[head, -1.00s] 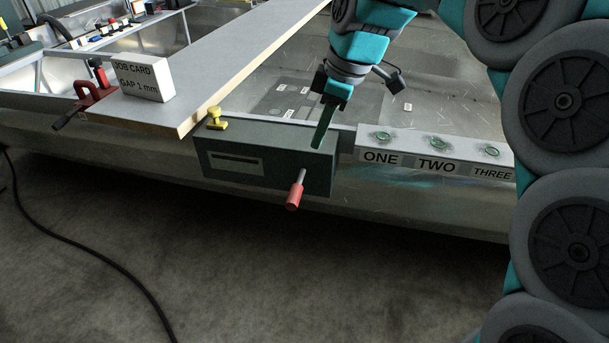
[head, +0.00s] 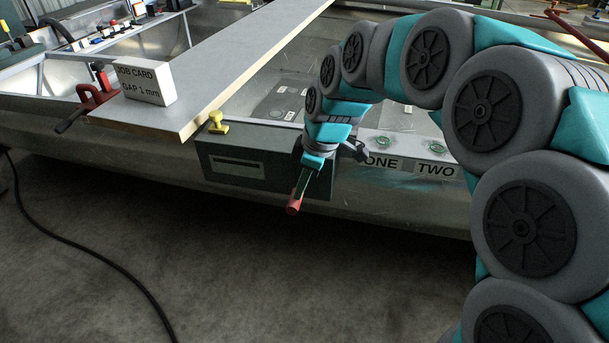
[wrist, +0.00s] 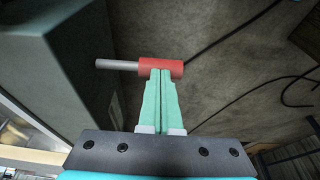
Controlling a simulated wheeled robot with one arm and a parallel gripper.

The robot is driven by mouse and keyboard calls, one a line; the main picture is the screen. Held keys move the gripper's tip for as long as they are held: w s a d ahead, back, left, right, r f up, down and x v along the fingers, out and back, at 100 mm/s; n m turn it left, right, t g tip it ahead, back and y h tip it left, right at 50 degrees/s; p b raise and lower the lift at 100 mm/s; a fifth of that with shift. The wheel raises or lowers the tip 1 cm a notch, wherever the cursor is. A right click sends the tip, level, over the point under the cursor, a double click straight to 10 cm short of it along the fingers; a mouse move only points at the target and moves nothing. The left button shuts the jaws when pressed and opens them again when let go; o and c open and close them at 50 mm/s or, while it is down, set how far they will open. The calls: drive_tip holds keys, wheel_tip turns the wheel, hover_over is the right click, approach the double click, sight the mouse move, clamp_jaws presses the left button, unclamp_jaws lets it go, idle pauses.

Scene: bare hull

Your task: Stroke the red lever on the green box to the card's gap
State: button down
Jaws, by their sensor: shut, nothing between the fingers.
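The green box (head: 225,177) hangs on the near edge of the hull, with a slot window in its front and a yellow knob (head: 217,124) on top. Its red lever (head: 294,205) sticks out from the front on a metal rod. The red grip (wrist: 161,68) and rod also show in the wrist view. My gripper (head: 301,192) is shut and empty, its fingertips right at the red grip. In the wrist view the fingertips (wrist: 159,72) overlap the grip's near side; I cannot tell if they touch. The job card (head: 147,82) reads "GAP 1 mm".
A plank (head: 200,85) with a red clamp (head: 92,97) lies left of the box. A label strip (head: 410,168) reading ONE and TWO, with green rings above, is right of it. A black cable (head: 90,246) lies on the open floor.

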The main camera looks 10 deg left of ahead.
drive_tip(key=shift+s+f, duration=0.1)
drive_tip(key=shift+f, duration=0.1)
idle(0.3)
drive_tip(key=shift+s+f+t+b, duration=0.25)
drive_tip(key=shift+f+t+b, duration=0.4)
drive_tip(key=shift+b, duration=0.5)
drive_tip(key=f+t+b, duration=0.1)
drive_tip(key=t+b, duration=0.1)
drive_tip(key=f+t+b, duration=0.1)
drive_tip(key=shift+s+f+n, duration=0.25)
drive_tip(key=shift+f+n, duration=0.1)
drive_tip(key=shift+n, duration=0.05)
drive_tip(key=shift+f+t+b, duration=0.35)
drive_tip(key=shift+t+b, duration=0.1)
drive_tip(key=shift+w+f, duration=0.1)
drive_tip(key=shift+f, duration=0.3)
drive_tip(key=v, duration=1.4)
drive_tip(key=shift+s+p, duration=0.4)
drive_tip(key=shift+p, duration=0.05)
drive_tip(key=shift+w, duration=0.1)
